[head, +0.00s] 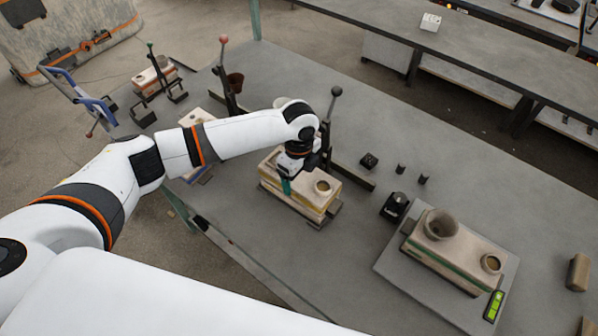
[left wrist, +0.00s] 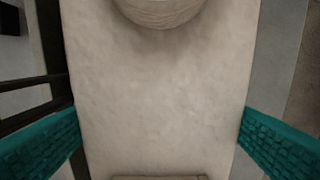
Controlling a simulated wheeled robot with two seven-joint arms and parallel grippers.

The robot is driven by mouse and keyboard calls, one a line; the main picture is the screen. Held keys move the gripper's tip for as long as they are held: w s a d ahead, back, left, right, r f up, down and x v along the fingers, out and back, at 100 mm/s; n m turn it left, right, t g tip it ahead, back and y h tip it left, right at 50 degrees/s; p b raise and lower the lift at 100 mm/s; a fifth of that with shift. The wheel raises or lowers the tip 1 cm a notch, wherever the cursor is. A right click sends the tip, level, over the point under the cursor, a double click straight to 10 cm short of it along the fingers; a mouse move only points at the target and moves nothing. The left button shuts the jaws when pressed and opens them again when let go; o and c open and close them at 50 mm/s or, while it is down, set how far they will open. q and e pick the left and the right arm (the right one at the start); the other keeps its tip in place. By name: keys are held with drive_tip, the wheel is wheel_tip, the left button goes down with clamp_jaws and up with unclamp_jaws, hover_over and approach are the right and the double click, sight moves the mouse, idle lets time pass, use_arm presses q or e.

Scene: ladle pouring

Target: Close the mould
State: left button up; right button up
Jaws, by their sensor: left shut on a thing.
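The mould (head: 318,204) is a pale beige block with a round opening on top and a yellowish band along its lower side, standing on the table at the middle of the head view. My left gripper (head: 291,183) reaches down onto its left part from above. In the left wrist view, the teal fingers lie on both long sides of the pale upper mould block (left wrist: 160,90), shut on it. A round rim shows at the top of that view. My arm hides part of the mould, and I cannot tell whether a gap remains between its halves. My right gripper is not in view.
A dark clamp with a ball-topped lever (head: 336,91) stands just behind the mould. At the right, another mould (head: 465,251) with a cup sits on a grey scale plate (head: 390,262). Small dark pieces (head: 369,160) lie between. More moulds and clamps stand at the far left.

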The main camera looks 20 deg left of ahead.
use_arm(q)
drive_tip(key=shift+f, duration=0.45)
idle(1.1)
drive_tip(key=o, duration=1.7)
drive_tip(key=shift+s+f, duration=0.1)
drive_tip(key=shift+f, duration=0.05)
wheel_tip(320, 180, up, 11)
drive_tip(key=b, duration=0.3)
drive_tip(key=shift+r, duration=0.65)
